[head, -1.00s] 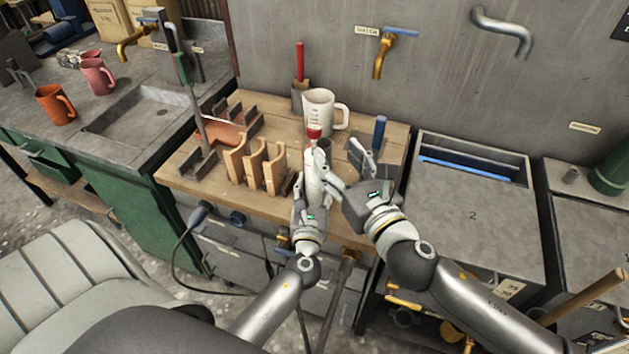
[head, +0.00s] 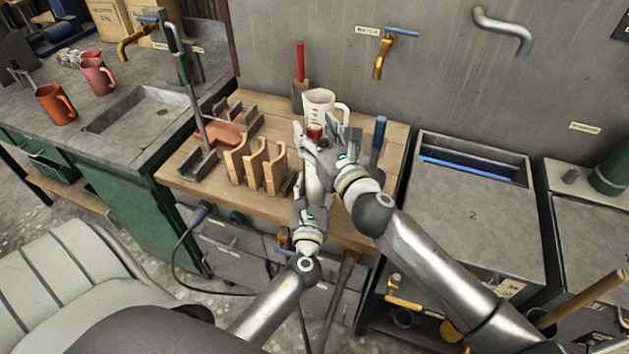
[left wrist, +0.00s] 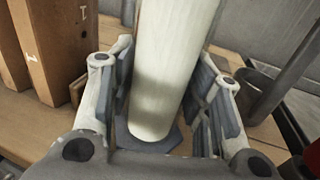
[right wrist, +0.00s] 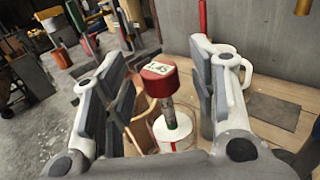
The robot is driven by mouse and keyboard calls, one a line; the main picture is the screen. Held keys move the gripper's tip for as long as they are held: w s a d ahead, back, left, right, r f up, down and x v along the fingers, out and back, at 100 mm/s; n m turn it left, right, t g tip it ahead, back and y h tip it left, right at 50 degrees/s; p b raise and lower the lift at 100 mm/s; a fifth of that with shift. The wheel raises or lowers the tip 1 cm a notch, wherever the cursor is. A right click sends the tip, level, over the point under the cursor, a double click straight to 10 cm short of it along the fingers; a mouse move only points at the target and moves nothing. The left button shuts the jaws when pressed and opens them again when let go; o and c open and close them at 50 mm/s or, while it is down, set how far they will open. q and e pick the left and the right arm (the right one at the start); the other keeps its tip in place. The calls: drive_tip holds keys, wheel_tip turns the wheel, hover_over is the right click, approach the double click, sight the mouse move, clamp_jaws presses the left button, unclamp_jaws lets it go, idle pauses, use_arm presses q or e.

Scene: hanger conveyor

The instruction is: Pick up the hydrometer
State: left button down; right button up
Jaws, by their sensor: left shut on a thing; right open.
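The hydrometer (right wrist: 159,82) has a red top with a white label and a thin stem. It stands upright in a pale tall cylinder (left wrist: 163,75), and its lower part is hidden inside. The red top (head: 315,132) also shows in the head view. My left gripper (head: 311,188) is shut on the cylinder, with a finger on each side of it, above its dark angular base in the left wrist view. My right gripper (head: 316,128) is open; in the right wrist view its fingers stand on either side of the red top, with gaps on both sides.
A white measuring jug (head: 318,106) stands close behind the cylinder. Wooden cradles (head: 256,165) are to the left and a blue-handled tool (head: 380,133) is to the right on the wooden board (head: 180,174). A red-handled tool (head: 300,62) stands behind.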

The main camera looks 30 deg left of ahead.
drive_tip(key=shift+w+a, duration=0.3)
drive_tip(key=shift+a, duration=0.2)
clamp_jaws()
wheel_tip(320, 180, up, 18)
idle(0.7)
use_arm(q)
drive_tip(key=c, duration=0.7)
unclamp_jaws()
